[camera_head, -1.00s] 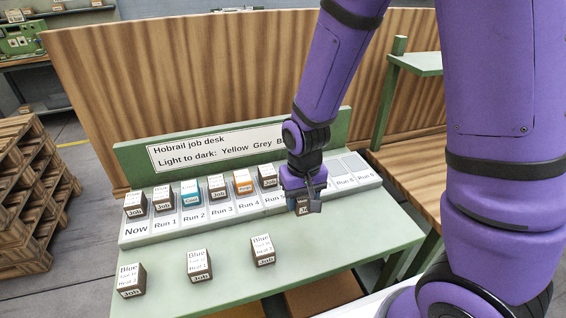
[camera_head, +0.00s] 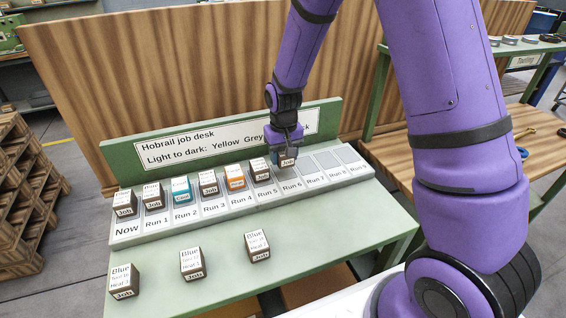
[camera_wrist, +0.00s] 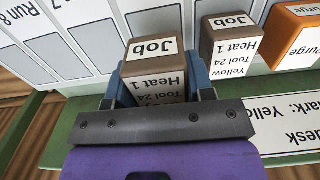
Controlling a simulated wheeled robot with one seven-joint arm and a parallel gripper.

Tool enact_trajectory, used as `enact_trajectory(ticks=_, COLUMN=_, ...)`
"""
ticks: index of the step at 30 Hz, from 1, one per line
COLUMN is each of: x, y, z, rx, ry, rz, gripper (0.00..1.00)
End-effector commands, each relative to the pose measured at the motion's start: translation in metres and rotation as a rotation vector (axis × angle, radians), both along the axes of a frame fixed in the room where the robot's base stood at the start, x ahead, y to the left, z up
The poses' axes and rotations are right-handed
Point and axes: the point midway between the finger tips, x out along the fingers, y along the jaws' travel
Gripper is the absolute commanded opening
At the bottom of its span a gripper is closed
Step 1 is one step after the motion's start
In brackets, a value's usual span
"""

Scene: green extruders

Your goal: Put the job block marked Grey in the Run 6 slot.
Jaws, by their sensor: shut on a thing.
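My gripper (camera_head: 286,147) is shut on a brown job block (camera_head: 287,161) at the Run 6 slot (camera_head: 291,185). In the wrist view the block (camera_wrist: 155,68) shows a "Job" face, "Heat 1" and "Tool 24"; its colour word is hidden by my gripper (camera_wrist: 160,90). The bare grey pad of the slot (camera_wrist: 155,20) shows beyond the block. I cannot tell whether the block rests in the slot or hangs just above it. A job block marked Yellow (camera_wrist: 230,42) stands beside it in Run 5.
Run 4 holds an orange Purge block (camera_head: 235,177), Run 2 a cyan block (camera_head: 181,191). Now, Run 1 and Run 3 hold job blocks. Run 7 (camera_head: 327,160) and the slots right of it are bare. Several Blue job blocks (camera_head: 191,264) stand on the desk front. A sign board (camera_head: 120,155) rises behind.

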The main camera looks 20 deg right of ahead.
Motion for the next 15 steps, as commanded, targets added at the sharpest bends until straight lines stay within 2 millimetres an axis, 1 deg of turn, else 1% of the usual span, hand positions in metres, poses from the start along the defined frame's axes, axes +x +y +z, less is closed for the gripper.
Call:
enact_trajectory(ticks=4, x=0.011, y=-0.003, z=-0.001, rx=0.0, ry=-0.001, rz=-0.001, gripper=0.24)
enact_trajectory(ticks=10, x=0.008, y=-0.002, z=-0.031, rx=0.0, ry=0.002, rz=0.001, gripper=0.24)
enact_trajectory(ticks=12, x=0.008, y=-0.002, z=-0.036, rx=0.0, ry=0.001, rz=0.001, gripper=0.24)
enact_trajectory(ticks=15, x=0.009, y=-0.002, z=-0.036, rx=0.0, ry=-0.001, rz=0.001, gripper=0.24)
